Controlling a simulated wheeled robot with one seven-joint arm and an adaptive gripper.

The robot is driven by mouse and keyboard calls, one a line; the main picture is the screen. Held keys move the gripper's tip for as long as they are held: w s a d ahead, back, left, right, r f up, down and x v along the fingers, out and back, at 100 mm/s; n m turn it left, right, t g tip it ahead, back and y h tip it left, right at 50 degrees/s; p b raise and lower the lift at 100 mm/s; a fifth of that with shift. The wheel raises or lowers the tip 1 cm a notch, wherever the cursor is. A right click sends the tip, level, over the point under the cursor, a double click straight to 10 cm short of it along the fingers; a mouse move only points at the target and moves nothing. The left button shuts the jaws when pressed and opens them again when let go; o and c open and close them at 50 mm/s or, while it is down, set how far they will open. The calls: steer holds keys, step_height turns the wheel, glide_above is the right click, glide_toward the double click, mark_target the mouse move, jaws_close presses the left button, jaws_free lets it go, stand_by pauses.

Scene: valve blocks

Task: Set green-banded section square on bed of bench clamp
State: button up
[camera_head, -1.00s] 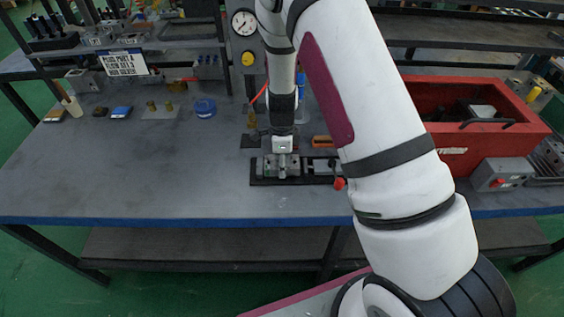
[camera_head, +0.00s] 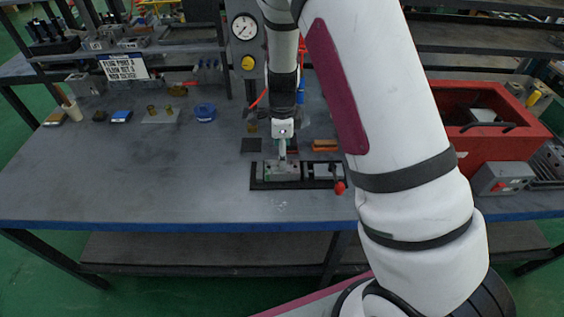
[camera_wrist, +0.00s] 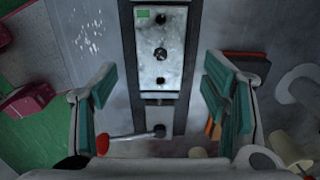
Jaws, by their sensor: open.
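The grey section with a small green patch (camera_wrist: 143,14) lies on the bed of the bench clamp (camera_wrist: 160,118). In the wrist view its long edges run about parallel to the dark clamp rails. In the head view the section (camera_head: 283,171) sits on the left part of the clamp (camera_head: 258,183). My gripper (camera_wrist: 160,88) is open and empty above the clamp, its teal pads apart on either side of it. In the head view my gripper (camera_head: 282,150) is just above the section, and its fingers are small.
The clamp's red-knobbed lever (camera_head: 340,188) is at its right. A red crate (camera_head: 530,115) stands at the right. An orange block (camera_head: 325,145) and a dark pad (camera_head: 251,145) lie behind the clamp. The table's left front is clear.

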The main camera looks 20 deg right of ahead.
steer(key=s+a+r+n+t+y, duration=0.1)
steer(key=s+r+n, duration=0.4)
steer(key=r, duration=0.7)
steer(key=s+r+n+t, duration=0.1)
steer(key=s+r+n, duration=0.45)
steer(key=r, duration=0.55)
steer(key=s+r+n+t, duration=0.1)
steer(key=s+r+n, duration=0.2)
steer(key=s+n, duration=0.2)
steer(key=s+d+r+n+t+h, duration=0.1)
steer(key=s+r+n+t, duration=0.1)
steer(key=s+n, duration=0.4)
steer(key=s+r, duration=0.1)
steer(key=s, duration=0.4)
steer(key=shift+r, duration=0.4)
steer(key=shift+d, duration=0.1)
steer(key=shift+c, duration=0.3)
